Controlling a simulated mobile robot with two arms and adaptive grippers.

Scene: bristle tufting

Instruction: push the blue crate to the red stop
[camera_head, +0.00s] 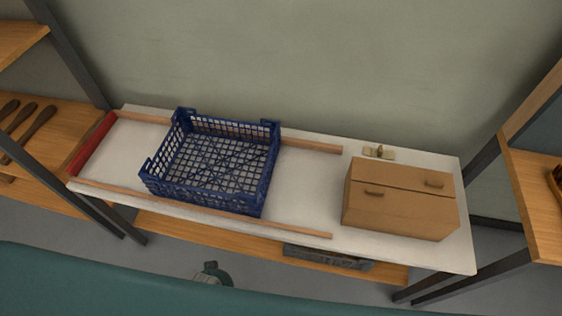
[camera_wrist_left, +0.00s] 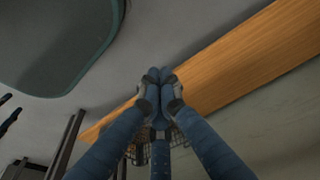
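The blue crate (camera_head: 208,197), an open plastic lattice box, stands upright and empty on the white table (camera_head: 300,205), between two wooden rails. The red stop (camera_head: 91,144) is a bar across the table's left end. A stretch of bare white surface separates it from the crate's left side. My left gripper (camera_wrist_left: 160,75) shows in the left wrist view with its blue fingers drawn together at the tips and nothing visible between them. I cannot make out either gripper in the head view.
The back rail (camera_head: 310,144) and front rail (camera_head: 210,213) flank the crate. A brown cardboard box (camera_head: 400,205) stands at the table's right end, with a small brass-coloured latch piece (camera_head: 379,152) behind it. Wooden shelves stand at both sides. The table between crate and box is clear.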

